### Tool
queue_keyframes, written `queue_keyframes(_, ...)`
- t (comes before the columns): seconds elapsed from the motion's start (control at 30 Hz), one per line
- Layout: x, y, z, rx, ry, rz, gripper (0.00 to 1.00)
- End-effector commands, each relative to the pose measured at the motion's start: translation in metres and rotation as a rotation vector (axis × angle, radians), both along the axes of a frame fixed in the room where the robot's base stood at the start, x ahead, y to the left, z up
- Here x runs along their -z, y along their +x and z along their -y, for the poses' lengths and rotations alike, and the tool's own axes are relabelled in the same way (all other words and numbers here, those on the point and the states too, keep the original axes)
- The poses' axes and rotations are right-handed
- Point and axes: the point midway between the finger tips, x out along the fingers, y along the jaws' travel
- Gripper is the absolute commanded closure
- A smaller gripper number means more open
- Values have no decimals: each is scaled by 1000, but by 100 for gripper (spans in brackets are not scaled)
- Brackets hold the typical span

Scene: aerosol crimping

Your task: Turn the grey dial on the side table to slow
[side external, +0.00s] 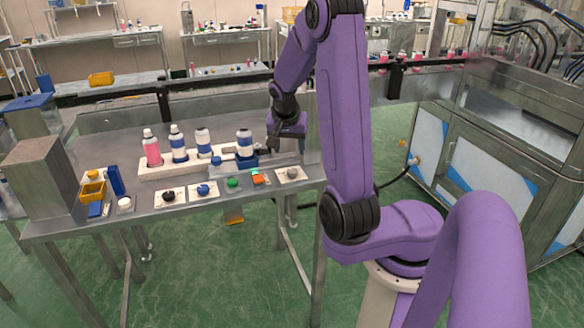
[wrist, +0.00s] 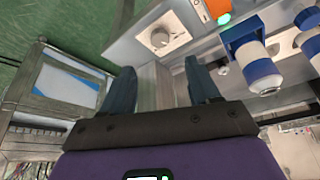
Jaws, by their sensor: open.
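The grey dial (wrist: 160,38) sits on a white plate in the wrist view, ahead of my fingers. In the side external view the grey dial (side external: 292,173) is the rightmost of a row of controls along the front edge of the side table (side external: 240,195). My gripper (wrist: 162,85) is open and empty, with its two dark fingers apart and the dial beyond their tips, not between them. In the side external view my gripper (side external: 272,145) hangs above the table, behind the dial. The marks on the dial plate are too small to read.
An orange switch (side external: 258,179) with a lit green lamp is left of the dial. Further left are a green button (side external: 232,183), a blue knob (side external: 203,190) and a black knob (side external: 168,196). A white rack (side external: 190,168) with several bottles stands behind them, left of my gripper.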

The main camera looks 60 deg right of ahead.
Motion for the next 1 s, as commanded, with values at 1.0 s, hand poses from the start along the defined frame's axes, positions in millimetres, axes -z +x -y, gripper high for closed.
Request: queue_keyframes(1.0, 96, 12, 38, 1, 1, 1, 39)
